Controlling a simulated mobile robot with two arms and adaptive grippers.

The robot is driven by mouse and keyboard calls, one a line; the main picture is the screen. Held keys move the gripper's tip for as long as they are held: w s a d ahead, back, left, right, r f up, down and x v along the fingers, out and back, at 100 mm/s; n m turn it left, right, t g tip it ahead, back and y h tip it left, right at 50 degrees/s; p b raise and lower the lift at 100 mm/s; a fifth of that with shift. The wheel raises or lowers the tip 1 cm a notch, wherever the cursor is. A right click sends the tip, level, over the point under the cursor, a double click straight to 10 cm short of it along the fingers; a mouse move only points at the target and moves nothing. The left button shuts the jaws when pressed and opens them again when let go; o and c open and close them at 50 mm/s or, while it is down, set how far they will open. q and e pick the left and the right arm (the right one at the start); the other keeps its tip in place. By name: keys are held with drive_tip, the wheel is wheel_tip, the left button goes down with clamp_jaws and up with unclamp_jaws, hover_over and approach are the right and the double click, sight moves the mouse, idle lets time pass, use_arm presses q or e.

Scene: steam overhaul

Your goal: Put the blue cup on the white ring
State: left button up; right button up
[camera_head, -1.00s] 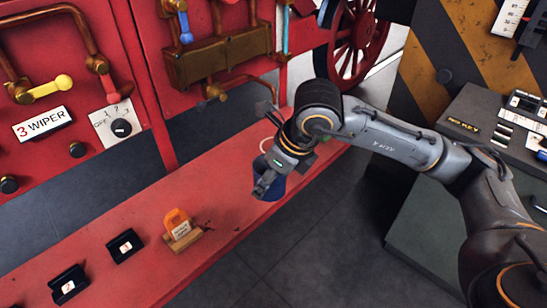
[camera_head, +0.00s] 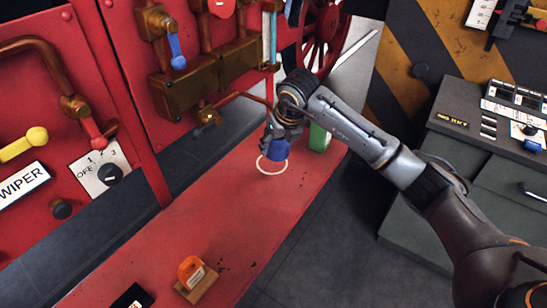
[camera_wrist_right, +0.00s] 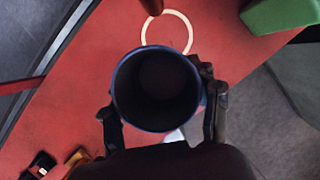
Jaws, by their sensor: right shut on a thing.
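The blue cup (camera_head: 279,151) is in my right gripper (camera_head: 279,135), with the fingers shut on it. In the wrist view the cup (camera_wrist_right: 155,58) is seen from above, open and empty-looking, between the two fingers (camera_wrist_right: 161,112). The white ring (camera_head: 272,174) lies on the red ledge. In the head view the cup covers the ring's far part. In the wrist view the ring (camera_wrist_right: 189,32) shows beyond the cup, whose rim hides its near part. I cannot tell exactly how high the cup is above the ledge. My left gripper is not in view.
A green object (camera_head: 320,136) stands on the red ledge (camera_head: 235,205) to the right of the ring. An orange item on a wooden block (camera_head: 196,279) sits nearer on the ledge. Brass pipes and levers (camera_head: 215,80) project from the red wall behind. A grey cabinet (camera_head: 500,200) stands right.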

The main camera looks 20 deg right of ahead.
sight(272, 163)
drive_tip(key=w+f+b, duration=0.2)
drive_tip(key=f, duration=0.1)
drive_tip(key=w+f+b, duration=0.2)
drive_tip(key=w+f, duration=0.1)
drive_tip(key=shift+w+d+b, duration=0.2)
drive_tip(key=shift+w+b, duration=0.1)
drive_tip(key=shift+w, duration=0.05)
drive_tip(key=shift+c, duration=0.7)
drive_tip(key=shift+w+f+b, duration=0.25)
drive_tip(key=shift+f+b, duration=0.05)
drive_tip(key=shift+b, duration=0.05)
wheel_tip(272, 163, down, 3)
drive_tip(key=shift+f+b, duration=0.1)
drive_tip(key=shift+b, duration=0.9)
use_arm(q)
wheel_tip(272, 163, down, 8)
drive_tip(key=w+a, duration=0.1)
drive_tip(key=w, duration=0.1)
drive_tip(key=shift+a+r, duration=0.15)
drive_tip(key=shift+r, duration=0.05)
use_arm(e)
drive_tip(key=o, duration=1.1)
drive_tip(key=shift+o, duration=1.2)
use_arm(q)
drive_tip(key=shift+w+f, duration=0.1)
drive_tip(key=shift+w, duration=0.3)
